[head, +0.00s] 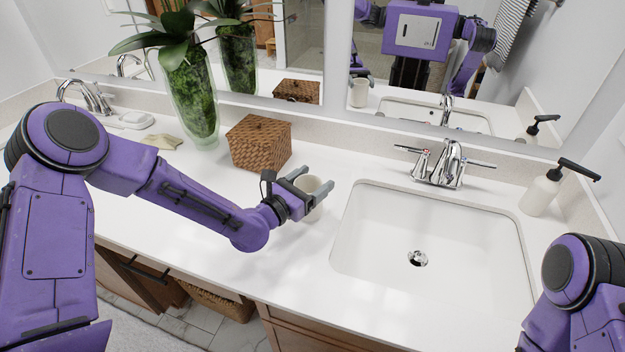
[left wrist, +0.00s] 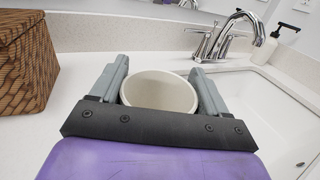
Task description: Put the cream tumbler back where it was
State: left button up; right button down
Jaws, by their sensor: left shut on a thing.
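The cream tumbler (head: 311,187) is upright at the counter, just left of the sink. My left gripper (head: 309,184) is shut on it, with one grey finger on each side. In the left wrist view the tumbler (left wrist: 160,92) sits between the two fingers (left wrist: 158,85), its open rim facing up and its inside empty. Its base is hidden in the left wrist view, and I cannot tell whether it touches the counter. My right gripper is not in view; only part of my right arm shows at the lower right.
A woven basket box (head: 259,143) stands left of the tumbler. The sink (head: 430,240) with its chrome faucet (head: 440,165) is to the right. A soap dispenser (head: 541,192) stands at the far right. A glass vase with a plant (head: 193,100) is further left. The counter front (head: 270,255) is clear.

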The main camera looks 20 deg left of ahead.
pick_arm(q)
jog(key=shift+f, duration=0.3)
jog(key=o, duration=1.6)
jog(key=shift+r, duration=0.3)
jog(key=b+v, duration=0.1)
jog(key=v, duration=1.1)
jog(key=shift+f, duration=0.1)
